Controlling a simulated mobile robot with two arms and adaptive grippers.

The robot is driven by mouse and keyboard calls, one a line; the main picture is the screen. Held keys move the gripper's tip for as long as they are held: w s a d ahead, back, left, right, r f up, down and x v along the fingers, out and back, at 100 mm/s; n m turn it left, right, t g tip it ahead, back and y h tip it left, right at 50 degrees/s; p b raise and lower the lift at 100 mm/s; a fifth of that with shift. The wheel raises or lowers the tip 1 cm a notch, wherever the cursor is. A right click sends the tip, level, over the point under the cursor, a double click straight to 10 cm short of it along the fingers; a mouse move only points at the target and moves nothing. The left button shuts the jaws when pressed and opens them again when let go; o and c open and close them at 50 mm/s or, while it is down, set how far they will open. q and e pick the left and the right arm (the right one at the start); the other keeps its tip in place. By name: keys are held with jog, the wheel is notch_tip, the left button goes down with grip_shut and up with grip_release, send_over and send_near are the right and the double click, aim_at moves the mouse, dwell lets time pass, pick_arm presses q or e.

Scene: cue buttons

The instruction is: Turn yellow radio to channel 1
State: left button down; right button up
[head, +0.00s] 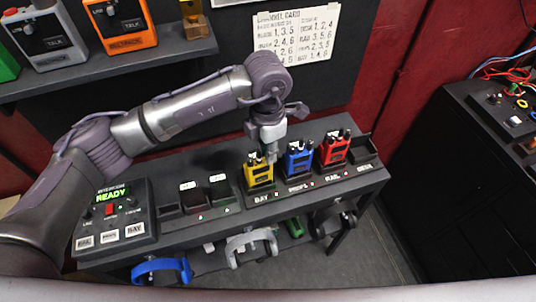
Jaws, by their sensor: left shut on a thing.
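The yellow radio (259,174) stands upright in a slot of the dock on the dark table, above a label that reads like "BAY". My left gripper (270,154) reaches down from above onto the top of the yellow radio, at its knobs. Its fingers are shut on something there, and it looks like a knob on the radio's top. The fingers partly hide the knobs, and the channel setting is too small to read. My right gripper is not in view.
A blue radio (299,160) and a red radio (334,149) stand close to the right. A console (113,217) showing "READY" is at the left. A white card (296,35) with channel numbers hangs on the wall. Headsets, one with a blue band (161,268), hang below the table.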

pick_arm(q)
jog(key=shift+n, duration=0.4)
jog(key=c, duration=1.1)
grip_release()
notch_tip(320, 180, up, 12)
jog(key=shift+w+a+r, duration=0.1)
jog(key=shift+w, duration=0.05)
